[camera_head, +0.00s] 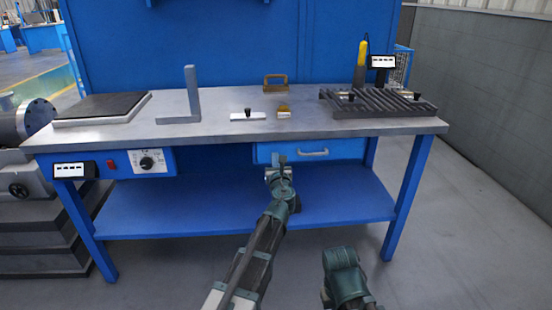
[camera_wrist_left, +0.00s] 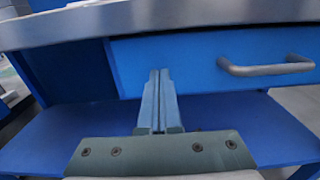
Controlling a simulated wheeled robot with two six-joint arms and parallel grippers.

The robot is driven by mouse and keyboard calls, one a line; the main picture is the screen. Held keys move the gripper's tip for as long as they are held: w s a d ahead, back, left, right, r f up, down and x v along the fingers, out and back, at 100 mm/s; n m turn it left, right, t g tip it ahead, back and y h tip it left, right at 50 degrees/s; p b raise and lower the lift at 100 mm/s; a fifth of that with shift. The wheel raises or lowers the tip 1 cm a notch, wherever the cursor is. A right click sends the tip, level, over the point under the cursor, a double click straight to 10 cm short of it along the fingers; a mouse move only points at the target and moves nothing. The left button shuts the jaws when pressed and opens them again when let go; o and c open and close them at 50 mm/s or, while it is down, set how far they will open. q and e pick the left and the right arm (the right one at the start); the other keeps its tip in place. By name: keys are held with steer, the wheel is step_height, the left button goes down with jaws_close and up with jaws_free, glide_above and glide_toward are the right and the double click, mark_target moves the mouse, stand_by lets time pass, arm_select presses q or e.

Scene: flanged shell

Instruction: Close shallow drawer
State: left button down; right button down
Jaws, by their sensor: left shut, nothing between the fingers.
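The shallow drawer (camera_head: 340,149) is a blue front with a silver bar handle (camera_head: 313,153), under the right half of the workbench top. In the left wrist view, the drawer front (camera_wrist_left: 190,62) fills the upper right and its handle (camera_wrist_left: 265,68) is to the right of my fingers. My left gripper (camera_head: 277,162) is shut and empty, its fingertips at the left part of the drawer front; it also shows in the left wrist view (camera_wrist_left: 158,85). I cannot tell whether the tips touch it. My right arm shows at the lower right, but its fingers are not clear.
The metal bench top (camera_head: 215,121) overhangs the drawer. A control box (camera_head: 137,162) with a dial hangs to the left. A blue lower shelf (camera_head: 170,212) lies beneath. A square, a slotted plate and small tools stand on top. The floor in front is clear.

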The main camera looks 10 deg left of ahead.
arm_select(q)
steer(key=v, duration=1.3)
steer(key=s+a+f+n+g+y, duration=0.1)
steer(key=s+f+n+g, duration=0.4)
steer(key=n, duration=0.4)
steer(key=s+a+f+n+g, duration=0.1)
steer(key=s+f+n+g, duration=0.35)
steer(key=f+n, duration=0.4)
steer(key=s+d+f+n+g+h, duration=0.35)
steer(key=s+d+n, duration=0.25)
steer(key=s, duration=0.3)
steer(key=s+d+f+n+g+h, duration=0.2)
steer(key=s+d+f+n+g, duration=0.3)
steer(key=s, duration=0.4)
step_height(320, 180, up, 37)
steer(key=p, duration=3.6)
steer(key=shift+w+t+p, duration=0.3)
steer(key=shift+w+p, duration=0.1)
steer(key=shift+w, duration=0.05)
